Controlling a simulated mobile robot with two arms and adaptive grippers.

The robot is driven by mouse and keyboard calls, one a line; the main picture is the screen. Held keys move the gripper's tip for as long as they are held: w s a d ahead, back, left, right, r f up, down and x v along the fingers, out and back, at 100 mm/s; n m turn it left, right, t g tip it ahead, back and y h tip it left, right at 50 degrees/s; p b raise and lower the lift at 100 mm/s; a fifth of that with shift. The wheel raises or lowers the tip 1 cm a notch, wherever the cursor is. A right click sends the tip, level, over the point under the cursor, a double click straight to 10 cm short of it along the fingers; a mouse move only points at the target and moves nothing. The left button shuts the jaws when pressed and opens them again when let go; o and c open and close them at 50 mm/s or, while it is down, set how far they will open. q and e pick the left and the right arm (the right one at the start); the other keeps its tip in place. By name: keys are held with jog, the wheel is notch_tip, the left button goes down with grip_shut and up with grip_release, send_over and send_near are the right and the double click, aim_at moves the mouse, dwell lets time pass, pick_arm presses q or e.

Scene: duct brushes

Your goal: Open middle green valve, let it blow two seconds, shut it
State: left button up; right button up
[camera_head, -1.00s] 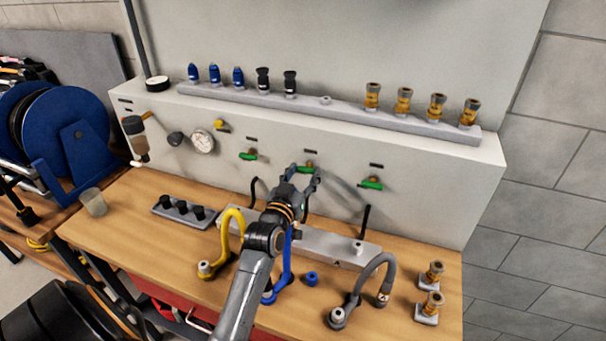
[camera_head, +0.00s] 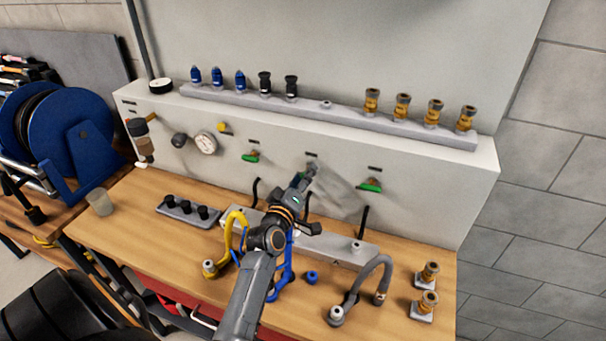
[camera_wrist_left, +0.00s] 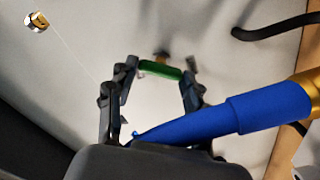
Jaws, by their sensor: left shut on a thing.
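The middle green valve's handle (camera_wrist_left: 160,69) lies between the fingertips of my left gripper (camera_wrist_left: 161,72) in the left wrist view. In the head view my left gripper (camera_head: 311,171) is at the panel, seen nearly edge-on, and hides this handle. It is shut on the handle. The left green valve (camera_head: 250,157) and the right green valve (camera_head: 370,186) both have their handles roughly level. A blue hose (camera_head: 287,270) stands below my gripper; its blue sleeve (camera_wrist_left: 262,108) crosses low in the wrist view. My right gripper is not in view.
A pressure gauge (camera_head: 205,143) and a yellow knob (camera_head: 223,127) are left on the panel. Yellow (camera_head: 229,228) and grey (camera_head: 375,265) hoses stand on the bench, with brass fittings (camera_head: 428,287) at right. Blue, black and brass fittings line the upper rail (camera_head: 340,110).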

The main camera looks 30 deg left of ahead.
pick_arm(q)
jog(key=n+p, duration=0.1)
jog(key=n, duration=0.4)
jog(key=shift+n, duration=0.3)
dwell(0.4)
jog(key=o, duration=1.2)
jog(key=shift+f, duration=0.1)
jog(key=shift+c, duration=0.2)
